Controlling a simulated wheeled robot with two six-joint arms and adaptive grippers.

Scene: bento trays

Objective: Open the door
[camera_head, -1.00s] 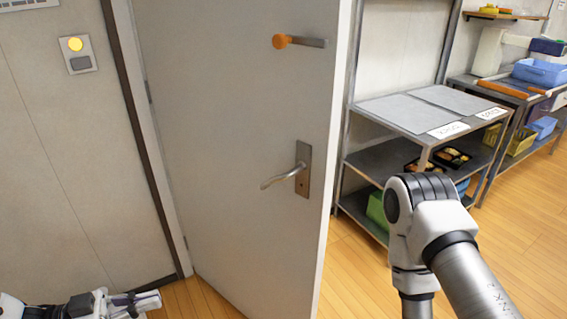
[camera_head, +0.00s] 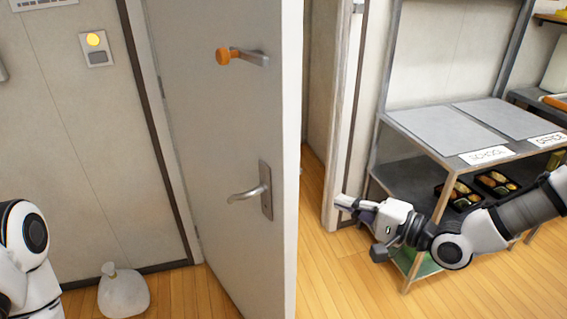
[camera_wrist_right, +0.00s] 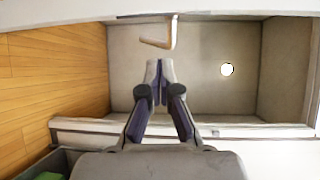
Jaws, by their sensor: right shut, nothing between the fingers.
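The grey door (camera_head: 200,130) stands ajar in the head view, with a gap between its free edge and the door frame (camera_head: 352,110) on the right. Its lever handle (camera_head: 250,195) is on the face toward me, and nothing touches it. My right gripper (camera_head: 340,203) is shut and empty, low by the door frame and right of the door's edge. In the right wrist view its closed fingertips (camera_wrist_right: 158,64) point up toward a bent tan bar (camera_wrist_right: 166,38); I cannot tell what the bar is. My left gripper is out of view; only part of my left arm shows.
An orange-tipped fitting (camera_head: 235,56) is on the upper door. A white bag (camera_head: 123,292) sits on the floor at left. A metal shelf (camera_head: 430,150) with food trays (camera_head: 465,195) stands at right, behind my right arm. Wooden floor (camera_head: 330,270) is clear below the gripper.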

